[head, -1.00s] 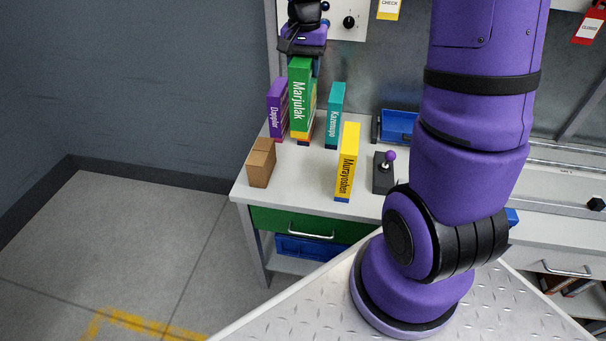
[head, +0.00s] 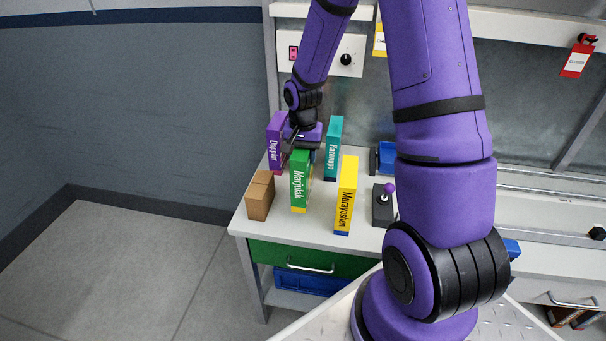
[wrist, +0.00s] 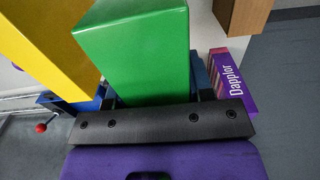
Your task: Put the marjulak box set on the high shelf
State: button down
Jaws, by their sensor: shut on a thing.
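I cannot tell if the box's base touches the bench. In the wrist view the green box (wrist: 137,50) fills the middle, right against my gripper (wrist: 160,112); the fingertips are mostly hidden. A pale shelf-like ledge (head: 535,28) runs across the top of the head view; its upper surface is barely in view.
The purple Dapplor box (head: 274,143) stands behind left, the teal Kazmopo box (head: 333,150) behind right, the yellow Murayoshin box (head: 346,195) close on the right. A brown carton (head: 260,196) is at front left. A joystick (head: 383,205) and blue bin (head: 388,158) are further right.

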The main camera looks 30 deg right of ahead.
jog(key=shift+f, duration=2.5)
jog(key=c, duration=0.5)
grip_release()
